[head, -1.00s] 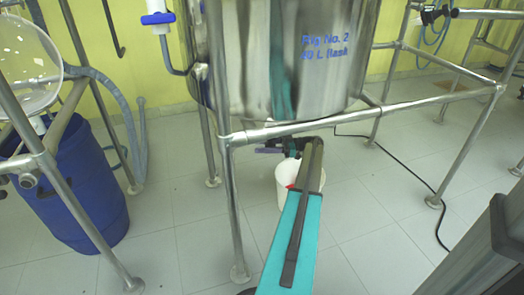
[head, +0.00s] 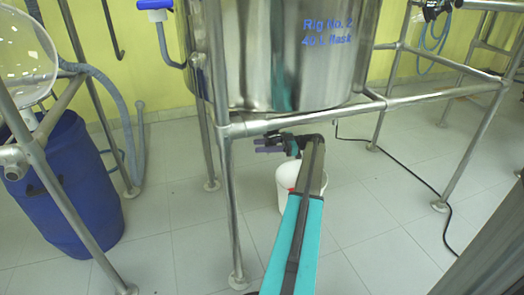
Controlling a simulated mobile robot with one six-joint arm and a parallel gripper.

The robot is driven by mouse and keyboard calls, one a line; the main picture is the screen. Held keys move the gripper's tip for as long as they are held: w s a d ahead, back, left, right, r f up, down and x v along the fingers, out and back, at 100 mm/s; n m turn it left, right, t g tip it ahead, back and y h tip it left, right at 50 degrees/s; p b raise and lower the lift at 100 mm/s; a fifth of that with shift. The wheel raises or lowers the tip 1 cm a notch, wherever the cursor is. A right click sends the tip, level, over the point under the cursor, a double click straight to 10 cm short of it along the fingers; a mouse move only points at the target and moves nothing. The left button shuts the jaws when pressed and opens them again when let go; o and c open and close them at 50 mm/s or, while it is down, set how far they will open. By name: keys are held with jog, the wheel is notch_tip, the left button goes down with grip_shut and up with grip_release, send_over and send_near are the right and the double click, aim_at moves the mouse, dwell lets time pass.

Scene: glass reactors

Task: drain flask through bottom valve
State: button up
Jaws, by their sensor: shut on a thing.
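The steel-jacketed vessel (head: 285,60), marked "Rig No. 2" and "40 L flask", hangs in a tubular steel frame (head: 300,117). My gripper (head: 266,145) is below the vessel's underside, under the frame's front rail, with its dark fingers pointing left. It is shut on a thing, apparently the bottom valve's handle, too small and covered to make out. The bottom valve and outlet are hidden behind the rail and my arm. A white bucket (head: 288,176) stands on the floor beneath, partly covered by my arm. No flowing liquid can be made out.
A blue drum (head: 70,190) stands at the left behind a steel stand (head: 62,205). A grey hose (head: 120,140) runs down beside it. A black cable (head: 415,178) lies on the floor at the right. Tiled floor is open around the frame's front leg.

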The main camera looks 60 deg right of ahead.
jog(key=shift+s+a+f+y+b, duration=0.15)
jog(key=shift+a+f+y+b, duration=0.2)
jog(key=shift+b, duration=0.4)
jog(key=shift+r, duration=0.15)
jog(key=o, duration=0.9)
jog(key=shift+c, duration=0.2)
jog(key=shift+d+r, duration=0.1)
jog(key=shift+r, duration=0.15)
